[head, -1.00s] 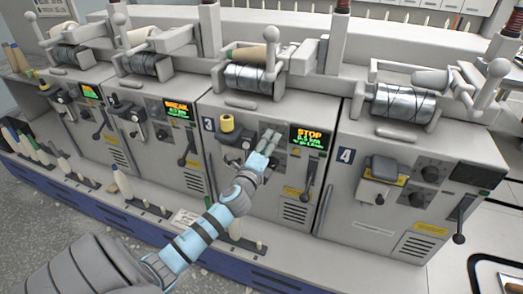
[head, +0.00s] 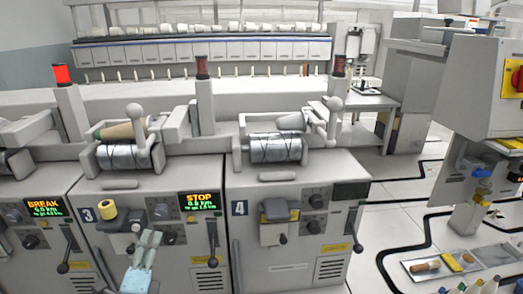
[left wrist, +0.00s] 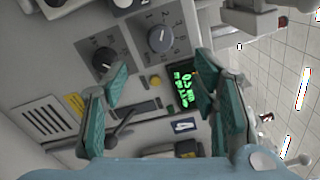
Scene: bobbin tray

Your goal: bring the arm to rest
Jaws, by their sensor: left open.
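My left gripper (head: 150,240) is at the lower left of the head view, in front of the panel of machine unit 3 (head: 88,215). It is open, with nothing between its fingers. In the left wrist view my left gripper (left wrist: 160,95) shows its two green-padded fingers spread wide, with the panel's knobs and green-lettered display beyond them. I cannot tell whether a finger touches the panel. My right gripper is in neither view.
Unit 4 (head: 285,255) stands to the right. A red lamp (head: 62,75) shows at left. A tray (head: 408,266) with small items lies at lower right.

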